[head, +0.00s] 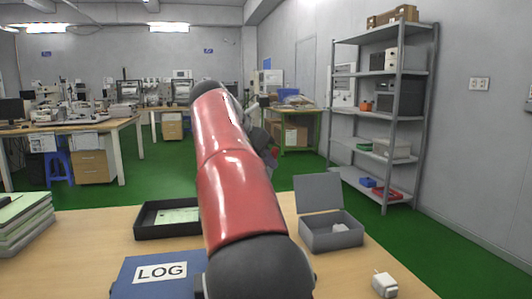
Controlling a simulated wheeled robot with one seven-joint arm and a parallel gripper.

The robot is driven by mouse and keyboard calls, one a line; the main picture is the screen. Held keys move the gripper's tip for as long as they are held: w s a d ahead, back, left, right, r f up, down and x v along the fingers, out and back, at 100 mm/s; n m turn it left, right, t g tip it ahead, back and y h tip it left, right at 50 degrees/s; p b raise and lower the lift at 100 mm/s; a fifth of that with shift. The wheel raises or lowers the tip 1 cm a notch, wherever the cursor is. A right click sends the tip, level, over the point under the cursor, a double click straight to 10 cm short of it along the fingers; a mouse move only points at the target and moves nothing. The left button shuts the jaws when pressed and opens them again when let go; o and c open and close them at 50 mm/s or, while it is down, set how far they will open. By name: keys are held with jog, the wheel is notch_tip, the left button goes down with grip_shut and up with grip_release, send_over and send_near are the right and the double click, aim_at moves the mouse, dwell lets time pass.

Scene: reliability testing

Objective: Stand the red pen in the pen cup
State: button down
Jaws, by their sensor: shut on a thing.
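I do not see the red pen or the pen cup in the head view. My red arm rises through the middle of the picture and covers part of the table and the room behind it. A small dark part, perhaps of my wrist, shows just right of the arm, too unclear to make out. I cannot make out my gripper's fingers or anything held in them.
On the wooden table (90,235) are a black tray (150,231) with paper, a blue LOG binder (130,284), an open grey box (335,240), a white adapter (384,284) and stacked folders (22,225). A grey shelf (401,110) stands at the back right. The table's right front is mostly clear.

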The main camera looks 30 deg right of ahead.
jog(key=shift+s+a+f+b, duration=0.1)
jog(key=shift+a+f+b, duration=0.2)
jog(key=shift+f+b, duration=0.55)
jog(key=shift+s+a+f+b, duration=0.1)
jog(key=shift+a+f+b, duration=0.2)
jog(key=shift+f+b, duration=0.6)
jog(key=shift+a+f+b, duration=0.3)
jog(key=shift+f+b, duration=0.4)
jog(key=shift+b, duration=0.25)
jog(key=shift+s+a+f+b, duration=0.1)
jog(key=shift+a+f+b, duration=0.2)
jog(key=shift+f+b, duration=0.3)
jog(key=shift+s+a+f+b, duration=0.1)
jog(key=shift+a+f+b, duration=0.25)
jog(key=shift+f, duration=0.45)
jog(key=shift+a+f+b, duration=0.25)
jog(key=shift+f+b, duration=0.3)
jog(key=shift+f, duration=0.15)
jog(key=c, duration=1.3)
grip_release()
jog(key=shift+r, duration=0.1)
jog(key=p+v, duration=0.2)
jog(key=v, duration=0.5)
jog(key=shift+s+a+r+p, duration=0.1)
jog(key=shift+a+r+p, duration=0.15)
jog(key=shift+p, duration=0.05)
